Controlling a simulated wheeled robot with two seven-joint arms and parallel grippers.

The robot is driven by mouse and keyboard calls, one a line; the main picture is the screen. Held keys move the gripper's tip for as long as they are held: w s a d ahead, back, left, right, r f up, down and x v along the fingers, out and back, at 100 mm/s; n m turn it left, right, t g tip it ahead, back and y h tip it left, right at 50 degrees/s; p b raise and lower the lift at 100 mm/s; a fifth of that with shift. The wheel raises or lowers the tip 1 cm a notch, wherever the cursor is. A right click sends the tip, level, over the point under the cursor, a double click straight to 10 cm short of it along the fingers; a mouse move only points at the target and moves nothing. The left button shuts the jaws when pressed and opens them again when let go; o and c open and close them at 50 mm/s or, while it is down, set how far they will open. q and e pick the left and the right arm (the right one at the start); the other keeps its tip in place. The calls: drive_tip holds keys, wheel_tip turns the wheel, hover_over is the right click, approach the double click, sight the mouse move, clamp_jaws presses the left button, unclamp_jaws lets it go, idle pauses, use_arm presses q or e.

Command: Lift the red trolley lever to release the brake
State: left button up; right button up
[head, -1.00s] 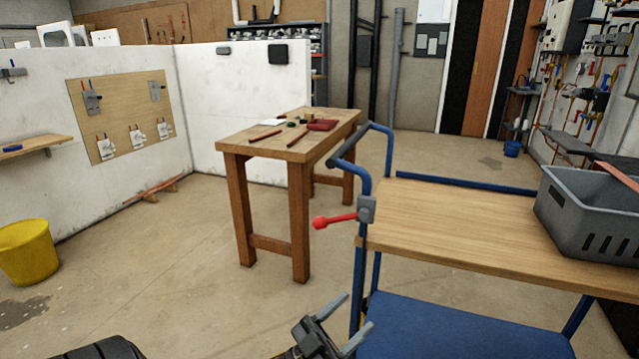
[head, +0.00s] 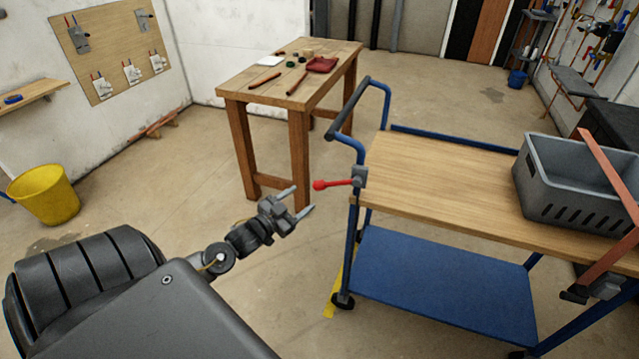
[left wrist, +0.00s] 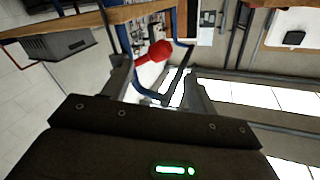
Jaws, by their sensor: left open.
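The red trolley lever (head: 333,184) sticks out leftward, roughly level, from a grey bracket (head: 360,177) on the trolley's blue handle post. Its round red knob is at the free end. My left gripper (head: 302,199) is open and empty, just left of and slightly below the knob in the head view. In the left wrist view the red knob (left wrist: 160,49) shows beyond and between the two spread fingers (left wrist: 156,72). I see no clear contact with it. My right gripper is not in view.
The trolley (head: 440,185) has a wooden top with a grey crate (head: 570,212) and a blue lower shelf (head: 440,275). A reddish bar (head: 606,170) crosses the crate. A wooden workbench (head: 240,92) stands behind my gripper. A yellow bucket (head: 45,195) is at left, with open floor between.

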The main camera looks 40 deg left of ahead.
sight(316, 187)
use_arm(q)
drive_tip(key=w, duration=0.9)
drive_tip(key=shift+w+d+p, duration=0.1)
drive_tip(key=shift+d+p, duration=0.15)
drive_tip(key=shift+p, duration=0.15)
clamp_jaws()
drive_tip(key=shift+r, duration=0.1)
drive_tip(key=shift+r, duration=0.1)
